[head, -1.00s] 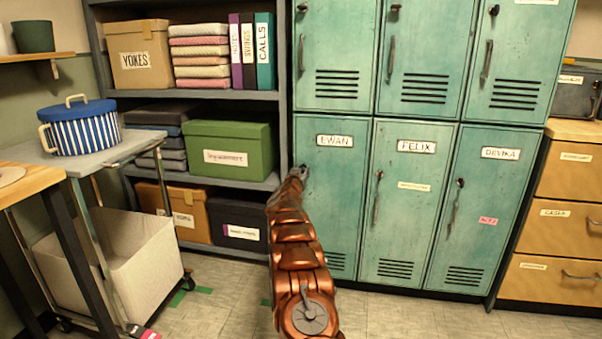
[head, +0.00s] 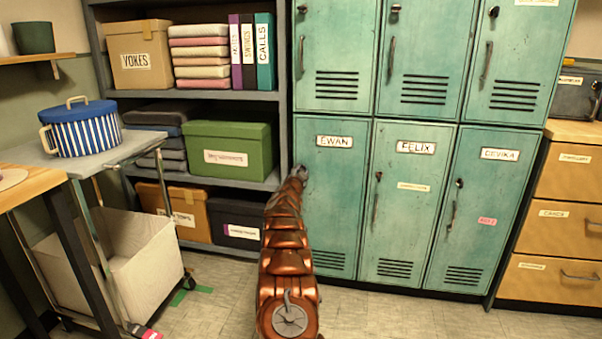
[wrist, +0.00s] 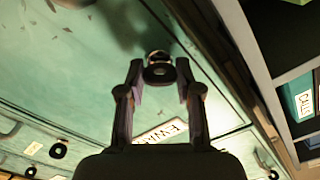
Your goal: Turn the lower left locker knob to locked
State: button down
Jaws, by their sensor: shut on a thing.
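The lower left locker (head: 335,205) is a teal door labelled EWAN, and it is closed. Its dark round knob (wrist: 158,72) shows in the wrist view between my fingertips. My gripper (wrist: 159,76) is shut on this knob, one finger on each side. In the head view my gripper (head: 300,172) is at the door's upper left edge, and the copper arm hides the knob and the door's handle there. The EWAN label (wrist: 165,131) shows between my fingers in the wrist view. I cannot tell which way the knob points.
The FELIX locker (head: 410,220) and the rightmost lower locker (head: 490,215) stand to the right, with similar knobs. Upper lockers (head: 335,55) are above. A shelf unit (head: 284,120) with a green box (head: 228,145) is close to the left of my gripper. Floor is clear in front.

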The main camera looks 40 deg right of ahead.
jog(key=m+b, duration=0.1)
jog(key=m, duration=0.4)
jog(key=shift+f, duration=0.1)
jog(key=shift+m+b, duration=0.45)
jog(key=shift+m, duration=1.95)
jog(key=c, duration=0.8)
grip_release()
jog(key=shift+a, duration=0.15)
